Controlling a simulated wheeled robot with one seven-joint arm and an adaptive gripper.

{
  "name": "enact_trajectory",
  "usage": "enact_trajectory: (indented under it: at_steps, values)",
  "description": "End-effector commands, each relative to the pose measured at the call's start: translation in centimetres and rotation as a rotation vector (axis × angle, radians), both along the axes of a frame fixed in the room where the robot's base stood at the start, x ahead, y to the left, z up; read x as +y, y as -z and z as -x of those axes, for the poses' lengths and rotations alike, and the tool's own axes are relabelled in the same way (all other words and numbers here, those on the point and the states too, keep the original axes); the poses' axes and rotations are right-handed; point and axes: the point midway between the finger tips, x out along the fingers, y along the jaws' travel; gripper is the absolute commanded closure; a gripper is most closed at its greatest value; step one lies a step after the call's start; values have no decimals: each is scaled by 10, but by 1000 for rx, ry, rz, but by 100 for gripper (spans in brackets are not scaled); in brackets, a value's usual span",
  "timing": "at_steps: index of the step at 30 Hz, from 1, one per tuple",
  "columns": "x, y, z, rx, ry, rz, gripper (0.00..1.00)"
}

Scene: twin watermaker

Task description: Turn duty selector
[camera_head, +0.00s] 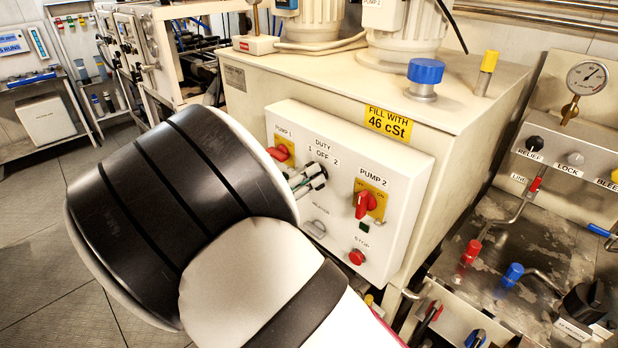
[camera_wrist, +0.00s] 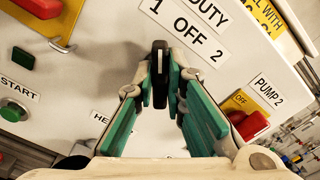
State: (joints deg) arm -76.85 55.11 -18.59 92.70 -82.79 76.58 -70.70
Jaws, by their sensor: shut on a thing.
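The duty selector (camera_wrist: 160,82) is a black knob with a white line, below the "1 OFF 2" label in the wrist view. The line runs up the picture, toward the 1 side of the tilted label. My gripper (camera_wrist: 160,92) has its teal-padded fingers on either side of the knob and is shut on it. In the head view my gripper (camera_head: 308,179) reaches the white control panel (camera_head: 395,237) from the left, under the DUTY label. The knob is mostly hidden there by the fingers.
A red pump 1 switch (camera_head: 279,152) sits left of the selector and a red pump 2 switch (camera_head: 366,205) right of it. A grey heater knob (camera_head: 315,228) and red stop button (camera_head: 356,257) are below. The wrist view shows a green start button (camera_wrist: 15,111).

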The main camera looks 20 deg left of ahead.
Motion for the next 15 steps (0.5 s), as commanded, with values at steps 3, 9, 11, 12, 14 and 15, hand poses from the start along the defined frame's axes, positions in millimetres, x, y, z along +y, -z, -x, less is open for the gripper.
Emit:
enact_trajectory:
  at_steps: [3,9,11,12,14,15]
  values:
    - [0,0,0,-35,0,-87,100]
    - [-1,0,1,-106,-1,-261,100]
    - [-1,0,1,-128,-1,-314,100]
    - [-1,0,1,-142,-1,-349,100]
    - [-1,0,1,-164,-1,-402,100]
    - [-1,0,1,-179,-1,-437,100]
